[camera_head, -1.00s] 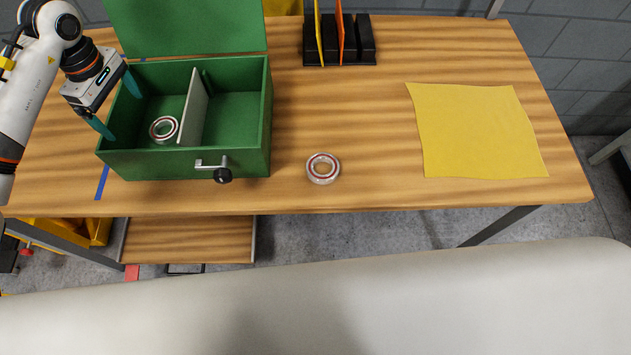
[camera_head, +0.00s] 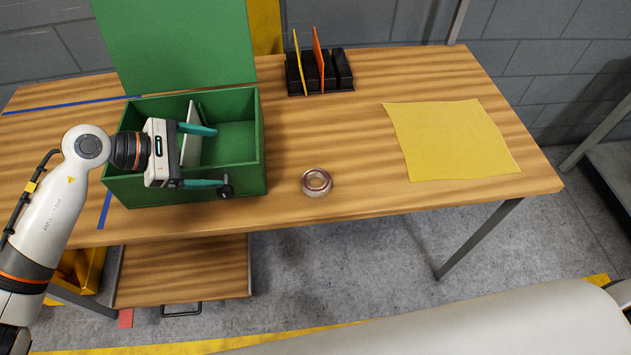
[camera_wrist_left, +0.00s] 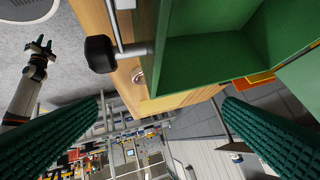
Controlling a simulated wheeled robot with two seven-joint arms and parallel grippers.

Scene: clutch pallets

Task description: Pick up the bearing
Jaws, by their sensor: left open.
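A bearing (camera_head: 316,182), a silvery ring with a reddish band, lies flat on the wooden table to the right of the green box (camera_head: 262,135). A part of a ring, likely this bearing (camera_wrist_left: 138,76), shows behind the box handle in the left wrist view. My left gripper (camera_head: 217,157) is open and empty over the box, with its teal fingers pointing right, apart from the bearing. Its fingers also frame the left wrist view (camera_wrist_left: 164,103). My right gripper (camera_wrist_left: 39,45) shows small in that view, its fingers spread. The second bearing inside the box is hidden now.
A black rack (camera_head: 340,70) stands at the back. A yellow cloth (camera_head: 450,140) lies at the right. Table around the bearing is clear.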

